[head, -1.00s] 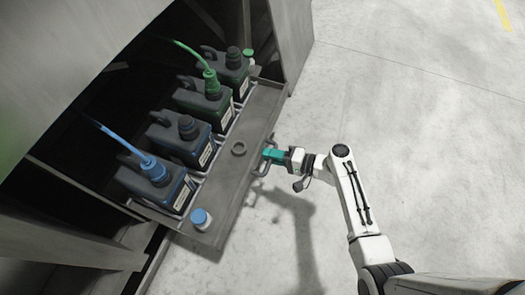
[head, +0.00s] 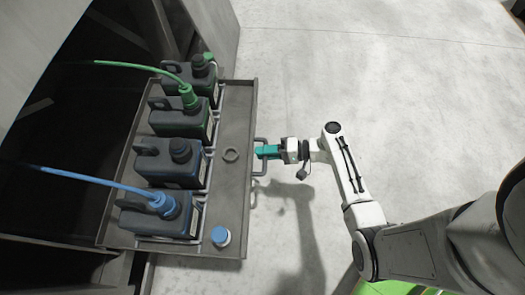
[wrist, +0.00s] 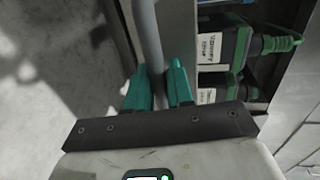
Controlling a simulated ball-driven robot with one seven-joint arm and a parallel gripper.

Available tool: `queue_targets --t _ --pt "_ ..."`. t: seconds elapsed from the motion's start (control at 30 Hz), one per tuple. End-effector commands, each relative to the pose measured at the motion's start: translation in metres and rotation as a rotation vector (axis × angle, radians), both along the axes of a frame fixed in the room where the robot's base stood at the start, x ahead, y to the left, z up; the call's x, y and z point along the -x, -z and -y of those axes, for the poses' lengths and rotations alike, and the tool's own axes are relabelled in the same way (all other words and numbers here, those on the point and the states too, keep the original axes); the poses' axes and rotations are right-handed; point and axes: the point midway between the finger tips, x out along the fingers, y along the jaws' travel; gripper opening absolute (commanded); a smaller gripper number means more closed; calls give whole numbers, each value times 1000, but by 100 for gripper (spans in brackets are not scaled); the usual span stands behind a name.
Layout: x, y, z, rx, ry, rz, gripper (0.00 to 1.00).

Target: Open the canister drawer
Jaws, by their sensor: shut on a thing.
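The canister drawer (head: 237,115) is a grey metal tray that stands out from the dark cabinet, open. It holds dark canisters in a row, two with green marks and two with blue. A bar handle (head: 262,171) is on its front edge. My gripper (head: 260,152) has teal fingers and is shut on this handle from the right. In the wrist view, the grey handle bar (wrist: 149,45) passes between the teal fingers of my gripper (wrist: 158,88). Labelled canisters (wrist: 219,50) show beyond the drawer front there. The back of the drawer is hidden in the cabinet's shadow.
A green hose (head: 130,66) and a blue hose (head: 95,182) run from two canisters into the cabinet. A blue cap (head: 221,236) and a grey ring (head: 231,155) are on the tray's front strip. The concrete floor (head: 400,90) on the right is clear.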

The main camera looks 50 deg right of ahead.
Motion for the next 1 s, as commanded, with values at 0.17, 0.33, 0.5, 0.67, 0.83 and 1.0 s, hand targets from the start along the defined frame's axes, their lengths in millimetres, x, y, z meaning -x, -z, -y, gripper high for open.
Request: queue_targets --t 0.17,0.33,0.5,0.67,0.83,1.0 --pt "1 1 0 1 -1 -3 24" --pt "0 1 0 0 0 -2 38" --pt "0 0 0 1 0 -1 38" --pt "5 -2 5 0 2 -1 38" --pt "27 -9 20 0 5 -1 38" --pt "53 -16 40 0 4 -1 38"
